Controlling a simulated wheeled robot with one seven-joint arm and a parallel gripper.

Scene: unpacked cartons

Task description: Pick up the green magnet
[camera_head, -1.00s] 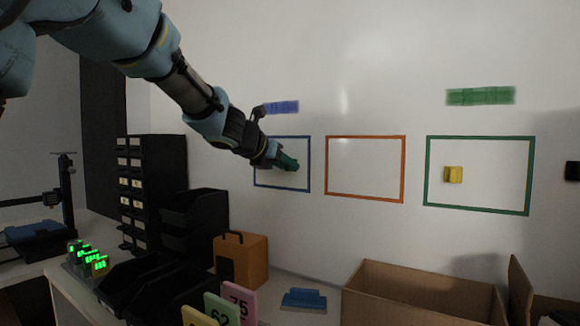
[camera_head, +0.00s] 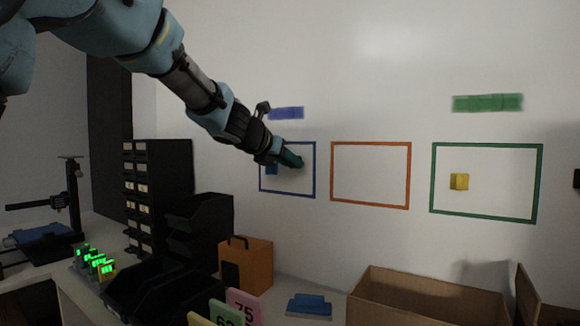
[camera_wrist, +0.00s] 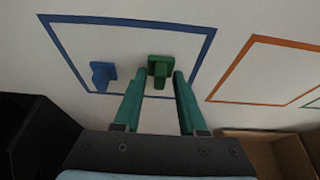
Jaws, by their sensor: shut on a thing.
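The green magnet (camera_wrist: 160,68) is on the white wall board inside the blue outlined frame (camera_wrist: 131,22), in the wrist view. My gripper (camera_wrist: 165,82) is shut on it, with one teal finger on each side. Whether the magnet's base still touches the board is hard to tell. In the head view my gripper (camera_head: 297,160) is in front of the blue frame (camera_head: 315,172), and I cannot make the green magnet out from the fingers. A blue magnet (camera_wrist: 101,75) is left of the green one; it also shows in the head view (camera_head: 271,169).
An orange frame (camera_head: 370,143) and a green frame (camera_head: 486,146) holding a yellow magnet (camera_head: 459,181) are to the right. Below stand an open carton (camera_head: 430,290), an orange box (camera_head: 258,264) and black bins (camera_head: 205,226).

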